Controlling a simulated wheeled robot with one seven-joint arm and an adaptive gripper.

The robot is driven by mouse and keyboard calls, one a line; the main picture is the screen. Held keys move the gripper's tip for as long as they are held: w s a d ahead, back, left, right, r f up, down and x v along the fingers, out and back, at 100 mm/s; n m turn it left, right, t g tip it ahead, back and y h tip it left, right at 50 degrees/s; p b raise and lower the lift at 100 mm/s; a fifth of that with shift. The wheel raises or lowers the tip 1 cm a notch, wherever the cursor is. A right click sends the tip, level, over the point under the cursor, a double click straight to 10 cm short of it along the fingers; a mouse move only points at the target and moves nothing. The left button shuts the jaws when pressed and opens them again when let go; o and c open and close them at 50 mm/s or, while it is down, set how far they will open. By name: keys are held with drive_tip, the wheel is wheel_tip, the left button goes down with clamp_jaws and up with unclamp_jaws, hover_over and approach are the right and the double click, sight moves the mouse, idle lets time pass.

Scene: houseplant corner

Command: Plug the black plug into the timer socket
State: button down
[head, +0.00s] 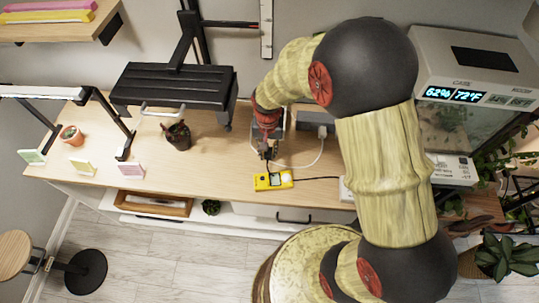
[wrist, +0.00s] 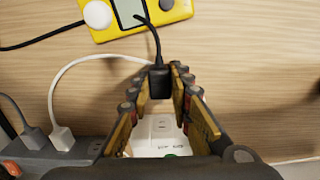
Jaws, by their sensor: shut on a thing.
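My gripper (head: 267,153) is low over the wooden desk, just behind a yellow device with a small screen (head: 273,180). In the wrist view my gripper (wrist: 158,84) is shut on the black plug (wrist: 158,82), which sits between the fingertips with its black cable running to the yellow device. A white unit with socket slots (wrist: 160,132), which looks like the timer, shows between the fingers, nearer the wrist than the plug. The plug appears apart from its slots. The plug's prongs are hidden, and in the head view I cannot make the plug out.
A white cable (wrist: 75,63) loops close to the left finger. A dark potted plant (head: 177,136) and a glass tank (head: 455,125) stand to either side.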

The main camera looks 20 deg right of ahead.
drive_tip(key=shift+w+d+f+b, duration=0.25)
drive_tip(key=shift+w+f+b, duration=0.25)
drive_tip(key=shift+w+f, duration=0.15)
drive_tip(key=shift+w+d, duration=0.35)
drive_tip(key=shift+w, duration=0.5)
drive_tip(key=shift+w+d, duration=0.35)
drive_tip(key=shift+w, duration=0.45)
drive_tip(key=shift+w+d+p, duration=0.3)
drive_tip(key=shift+w+p, duration=0.35)
drive_tip(key=shift+p, duration=0.05)
idle(1.2)
drive_tip(key=c, duration=1.7)
unclamp_jaws()
drive_tip(key=shift+o, duration=0.8)
drive_tip(key=shift+r, duration=0.15)
wheel_tip(320, 180, up, 12)
